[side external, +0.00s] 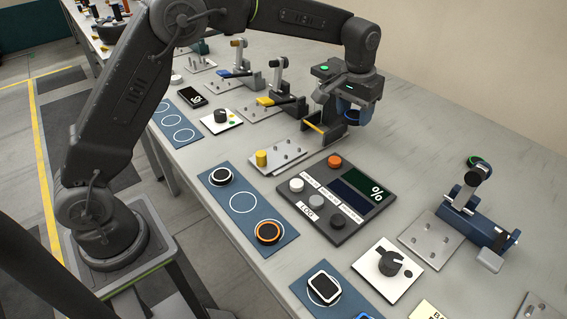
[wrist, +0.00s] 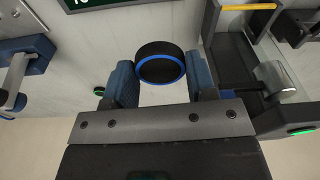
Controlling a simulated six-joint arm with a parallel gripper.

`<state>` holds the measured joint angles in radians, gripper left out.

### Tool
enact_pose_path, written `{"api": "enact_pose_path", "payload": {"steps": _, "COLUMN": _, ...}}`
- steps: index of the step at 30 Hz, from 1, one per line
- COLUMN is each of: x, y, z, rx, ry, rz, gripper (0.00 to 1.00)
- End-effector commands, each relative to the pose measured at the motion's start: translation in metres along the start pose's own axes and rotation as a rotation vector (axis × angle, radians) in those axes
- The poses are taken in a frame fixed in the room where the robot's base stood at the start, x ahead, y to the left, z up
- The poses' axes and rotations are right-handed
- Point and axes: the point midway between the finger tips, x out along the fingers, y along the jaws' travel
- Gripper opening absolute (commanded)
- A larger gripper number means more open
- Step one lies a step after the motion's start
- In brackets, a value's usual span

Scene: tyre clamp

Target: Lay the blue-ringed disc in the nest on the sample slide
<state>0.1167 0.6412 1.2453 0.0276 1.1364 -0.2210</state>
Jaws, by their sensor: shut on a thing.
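My gripper (wrist: 160,80) is shut on the blue-ringed disc (wrist: 160,64), a thick black disc with a blue ring along its lower edge in the wrist view. A blue finger pad stands on each side of it. In the side view my gripper (side external: 350,105) is above the back part of the table, just right of a dark frame with a yellow bar (side external: 313,127). The disc is hard to tell from the blue fingers there. I cannot tell for certain which fixture is the sample slide, and no empty nest shows clearly.
A blue clamp fixture (side external: 485,230) with a metal plate (side external: 432,242) stands to the right. A panel with a dark screen (side external: 342,205) lies in front. A blue mat (side external: 243,232) holds white- and orange-ringed discs.

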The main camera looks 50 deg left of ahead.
Motion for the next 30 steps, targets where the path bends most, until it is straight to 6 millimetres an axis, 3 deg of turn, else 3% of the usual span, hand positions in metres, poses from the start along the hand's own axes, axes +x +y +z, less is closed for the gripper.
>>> {"api": "enact_pose_path", "payload": {"steps": 5, "x": 0.0, "y": -0.018, "z": 0.038, "rx": -0.021, "ry": -0.001, "rz": -0.003, "gripper": 0.25}}
{"api": "enact_pose_path", "payload": {"steps": 15, "x": 0.061, "y": -0.043, "z": 0.107, "rx": 0.056, "ry": -0.003, "rz": 0.006, "gripper": 0.25}}
{"api": "enact_pose_path", "payload": {"steps": 23, "x": 0.077, "y": -0.055, "z": 0.123, "rx": 0.099, "ry": 0.0, "rz": 0.011, "gripper": 0.25}}
{"api": "enact_pose_path", "payload": {"steps": 26, "x": 0.07, "y": -0.073, "z": 0.119, "rx": 0.127, "ry": -0.002, "rz": 0.012, "gripper": 0.25}}
{"api": "enact_pose_path", "payload": {"steps": 30, "x": 0.049, "y": -0.118, "z": 0.114, "rx": 0.203, "ry": -0.007, "rz": 0.018, "gripper": 0.25}}
